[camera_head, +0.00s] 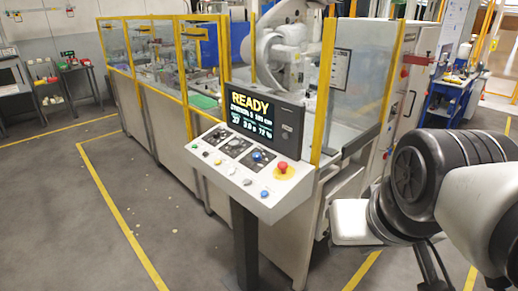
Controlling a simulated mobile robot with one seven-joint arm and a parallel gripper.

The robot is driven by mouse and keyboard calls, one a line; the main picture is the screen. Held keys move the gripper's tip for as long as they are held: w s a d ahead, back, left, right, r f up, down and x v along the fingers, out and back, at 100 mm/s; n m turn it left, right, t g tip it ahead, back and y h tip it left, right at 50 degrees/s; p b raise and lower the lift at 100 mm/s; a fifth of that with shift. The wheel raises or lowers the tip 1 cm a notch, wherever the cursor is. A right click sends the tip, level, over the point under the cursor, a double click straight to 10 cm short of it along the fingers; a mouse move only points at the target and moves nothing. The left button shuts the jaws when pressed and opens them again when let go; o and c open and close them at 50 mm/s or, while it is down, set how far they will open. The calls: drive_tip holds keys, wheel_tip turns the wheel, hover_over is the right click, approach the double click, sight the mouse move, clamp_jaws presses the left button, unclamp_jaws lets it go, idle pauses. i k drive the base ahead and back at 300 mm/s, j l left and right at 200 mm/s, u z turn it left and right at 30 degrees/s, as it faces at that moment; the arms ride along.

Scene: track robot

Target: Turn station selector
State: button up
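A sloped grey control console (225,183) stands on a dark post in the middle of the head view. Its screen (262,117) reads READY, with smaller lines too blurred to read surely. The panel carries dark square plates with round controls, including a blue-topped one (257,155) at the right. Which control is the station selector I cannot tell. A red emergency stop (283,169) on yellow sits at the panel's right end, with small green, white and blue buttons along the front. My arm is at the right, apart from the console; its gripper fingers are not visible.
A yellow-framed glass enclosure (165,60) stands directly behind the console, with a white robot arm (282,50) inside. A blue workbench (447,98) is at the back right. Open grey floor (170,225) with yellow lines lies left of the console.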

sight(216, 134)
drive_tip(key=i+j, duration=0.25)
drive_tip(key=i+j+z, duration=0.1)
drive_tip(key=i+j, duration=0.2)
drive_tip(key=j, duration=0.2)
drive_tip(key=i+j, duration=0.25)
drive_tip(key=i+j+z, duration=0.1)
drive_tip(key=i+j, duration=0.15)
drive_tip(key=j, duration=0.25)
drive_tip(key=i+j, duration=0.25)
drive_tip(key=j, duration=0.15)
drive_tip(key=i+j+z, duration=0.1)
drive_tip(key=i+j, duration=0.15)
drive_tip(key=j, duration=0.2)
drive_tip(key=i+j, duration=0.25)
drive_tip(key=j, duration=0.15)
drive_tip(key=z, duration=0.05)
